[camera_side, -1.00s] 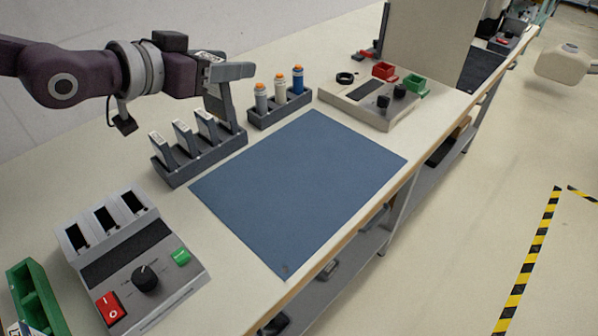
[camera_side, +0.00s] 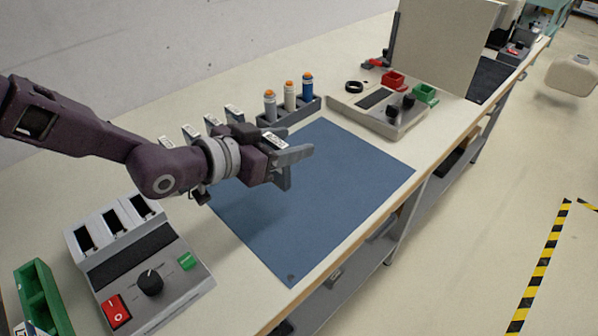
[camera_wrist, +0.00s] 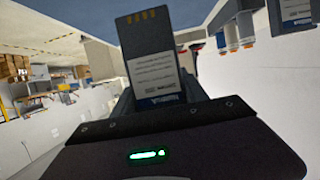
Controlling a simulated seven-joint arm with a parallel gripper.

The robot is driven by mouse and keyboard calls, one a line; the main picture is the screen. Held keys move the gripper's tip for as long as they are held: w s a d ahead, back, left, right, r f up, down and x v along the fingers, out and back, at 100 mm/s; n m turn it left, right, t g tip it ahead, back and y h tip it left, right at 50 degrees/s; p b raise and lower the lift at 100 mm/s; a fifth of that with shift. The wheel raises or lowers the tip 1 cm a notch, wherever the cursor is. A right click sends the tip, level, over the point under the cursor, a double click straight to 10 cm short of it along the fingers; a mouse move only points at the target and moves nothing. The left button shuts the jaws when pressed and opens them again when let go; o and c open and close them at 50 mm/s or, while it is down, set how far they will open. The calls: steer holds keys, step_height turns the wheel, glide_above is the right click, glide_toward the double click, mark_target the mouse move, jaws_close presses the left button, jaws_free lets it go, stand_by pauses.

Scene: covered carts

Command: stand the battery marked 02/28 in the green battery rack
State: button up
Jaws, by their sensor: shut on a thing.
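My gripper (camera_side: 288,160) is shut on a dark grey battery (camera_side: 284,178), held above the blue mat in the side view. In the wrist view this battery (camera_wrist: 155,50) stands up from between the fingers. It shows gold contacts and a white label with a blue band; its print is too small to read. The green battery rack (camera_side: 43,290) is at the lower left of the bench, partly cut off by the frame edge and far from my gripper. Several other batteries (camera_side: 190,132) stand in a row behind my arm; their marks cannot be read and their holder is mostly hidden.
A grey charger (camera_side: 150,262) with empty-looking slots, a knob and red and green switches stands between the green rack and my arm. Behind are several orange-capped cylinders (camera_side: 290,95) in a holder. A control box (camera_side: 385,110) stands farther back. The blue mat (camera_side: 330,190) is clear.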

step_height(320, 180, down, 6)
steer(key=shift+r, duration=0.15)
steer(key=o, duration=1.5)
steer(key=v, duration=1.2)
steer(key=shift+a, duration=0.1)
